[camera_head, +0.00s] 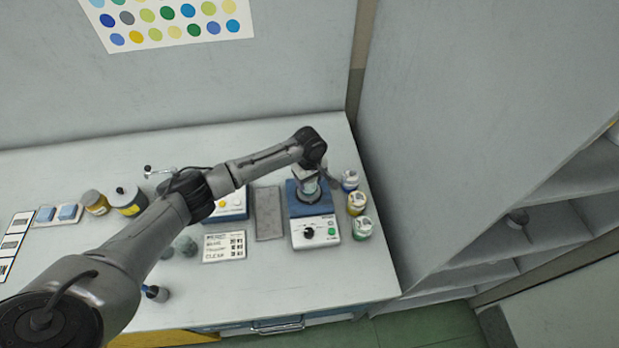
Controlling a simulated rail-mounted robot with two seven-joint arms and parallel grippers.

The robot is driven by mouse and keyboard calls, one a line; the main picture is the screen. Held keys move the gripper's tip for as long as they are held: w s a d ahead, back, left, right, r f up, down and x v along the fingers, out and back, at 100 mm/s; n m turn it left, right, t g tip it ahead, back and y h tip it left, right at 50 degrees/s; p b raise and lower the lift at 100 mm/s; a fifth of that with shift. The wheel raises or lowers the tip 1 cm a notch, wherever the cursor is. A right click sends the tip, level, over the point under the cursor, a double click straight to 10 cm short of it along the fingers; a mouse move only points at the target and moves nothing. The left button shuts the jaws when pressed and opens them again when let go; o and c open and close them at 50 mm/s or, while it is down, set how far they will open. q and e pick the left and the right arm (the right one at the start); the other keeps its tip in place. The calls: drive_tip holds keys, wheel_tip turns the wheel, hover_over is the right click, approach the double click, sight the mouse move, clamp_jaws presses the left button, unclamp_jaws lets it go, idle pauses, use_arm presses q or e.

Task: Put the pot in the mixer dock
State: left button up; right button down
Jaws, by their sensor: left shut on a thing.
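My left arm reaches in from the left, and its left gripper (307,176) points down over the mixer dock. The gripper is shut on a small pot (309,190), which is partly covered by the fingers. The mixer dock (314,229) has a blue upper part and a white front panel with a black knob and a green button. The pot is over or in the blue part; I cannot tell whether it touches the bottom. My right gripper is not in view.
The front right counter is clear.

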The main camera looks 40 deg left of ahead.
use_arm(q)
drive_tip(key=shift+f, duration=0.4)
drive_tip(key=shift+f, duration=0.4)
idle(0.4)
drive_tip(key=o, duration=1)
drive_tip(key=shift+o, duration=0.9)
drive_tip(key=shift+r, duration=0.1)
